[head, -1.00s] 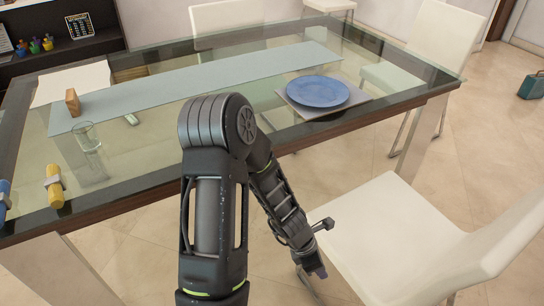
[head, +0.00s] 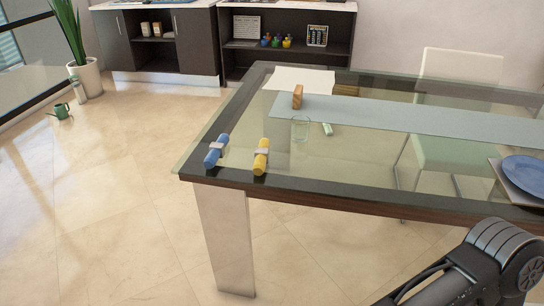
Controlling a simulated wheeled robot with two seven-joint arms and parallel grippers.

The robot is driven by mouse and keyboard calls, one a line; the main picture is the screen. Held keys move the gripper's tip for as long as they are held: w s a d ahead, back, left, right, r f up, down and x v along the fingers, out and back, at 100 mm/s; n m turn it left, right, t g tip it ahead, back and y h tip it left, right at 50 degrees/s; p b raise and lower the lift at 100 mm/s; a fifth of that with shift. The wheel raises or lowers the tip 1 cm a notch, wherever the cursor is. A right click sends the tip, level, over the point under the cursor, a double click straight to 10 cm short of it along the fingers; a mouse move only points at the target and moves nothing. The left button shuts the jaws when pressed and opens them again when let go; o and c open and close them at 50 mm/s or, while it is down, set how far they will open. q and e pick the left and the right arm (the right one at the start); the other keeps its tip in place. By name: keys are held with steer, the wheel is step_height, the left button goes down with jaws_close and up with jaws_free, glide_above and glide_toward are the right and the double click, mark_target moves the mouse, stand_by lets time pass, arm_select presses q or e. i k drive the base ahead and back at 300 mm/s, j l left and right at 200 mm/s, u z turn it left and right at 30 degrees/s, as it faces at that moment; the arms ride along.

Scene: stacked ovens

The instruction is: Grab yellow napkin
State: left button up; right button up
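The yellow napkin (head: 260,167) is rolled up with a pale ring around its middle. It lies on the glass table (head: 345,183) near its front left corner. A rolled blue napkin (head: 211,162), also with a pale ring, lies just left of it, apart from it. Part of one of my arms shows at the lower right, well to the right of the yellow napkin. Neither of my grippers is in view.
A clear glass (head: 300,132) stands right of the yellow napkin, with a wooden block (head: 298,97) behind it. A blue plate (head: 525,173) sits at the right. A white chair (head: 460,66) stands behind the table.

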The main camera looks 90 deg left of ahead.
mark_target(261, 154)
steer(key=k, duration=0.6)
steer(key=u, duration=3.3)
steer(key=l, duration=0.5)
steer(key=i+l, duration=0.15)
steer(key=l, duration=0.9)
